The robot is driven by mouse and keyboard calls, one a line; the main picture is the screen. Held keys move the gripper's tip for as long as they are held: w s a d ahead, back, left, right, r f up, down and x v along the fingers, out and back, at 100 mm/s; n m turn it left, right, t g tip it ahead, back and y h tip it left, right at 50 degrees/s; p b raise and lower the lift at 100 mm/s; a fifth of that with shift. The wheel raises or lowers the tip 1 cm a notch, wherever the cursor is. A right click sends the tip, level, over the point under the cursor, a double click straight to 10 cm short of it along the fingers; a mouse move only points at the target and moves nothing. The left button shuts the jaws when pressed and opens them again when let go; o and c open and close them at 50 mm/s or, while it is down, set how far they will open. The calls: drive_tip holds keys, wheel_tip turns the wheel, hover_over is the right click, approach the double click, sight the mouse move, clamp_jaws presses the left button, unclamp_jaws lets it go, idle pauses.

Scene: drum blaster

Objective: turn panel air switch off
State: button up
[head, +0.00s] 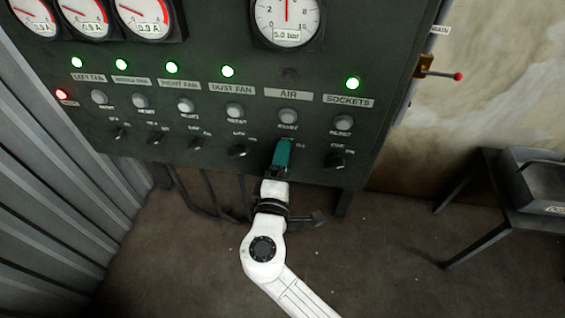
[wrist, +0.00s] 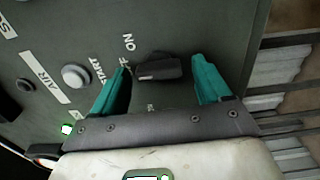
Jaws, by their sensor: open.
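The air switch (wrist: 160,67) is a dark elongated knob in the wrist view, beside the words ON and OFF, the latter partly covered. Which position it points to is hard to tell. The AIR label (wrist: 45,75) and START button (wrist: 76,76) are left of it. My gripper (wrist: 165,72) is open, with one teal finger on each side of the knob. Gaps show between the knob and both fingers; how deep they reach is unclear. In the head view, my gripper (head: 283,150) hides the knob under the AIR label (head: 288,94). The AIR lamp (head: 289,74) is dark.
Neighbouring knobs stand on both sides: the dust fan knob (head: 239,150) and the sockets knob (head: 336,161). Several other lamps are green. A red-tipped lever (head: 440,73) sticks out at the panel's right edge. A dark table (head: 505,205) stands at right.

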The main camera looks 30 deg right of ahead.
drive_tip(key=v, duration=1)
drive_tip(key=shift+s+a, duration=0.2)
drive_tip(key=shift+s, duration=0.15)
drive_tip(key=s+d+f+m+g+y+p, duration=0.1)
drive_tip(key=s+d+f+m+g+p, duration=0.1)
drive_tip(key=s+d+f+m+g, duration=0.45)
drive_tip(key=s+d+f+m+g+y+p, duration=0.1)
drive_tip(key=s+d+m+g+y+p, duration=0.15)
drive_tip(key=d, duration=0.75)
drive_tip(key=s+a+f+m+g+y+p, duration=0.1)
drive_tip(key=s+a+m+g+y+p, duration=0.1)
drive_tip(key=s+g+y, duration=0.2)
drive_tip(key=s+y, duration=0.3)
drive_tip(key=s, duration=0.5)
drive_tip(key=shift+f+g, duration=0.3)
drive_tip(key=shift+f, duration=0.1)
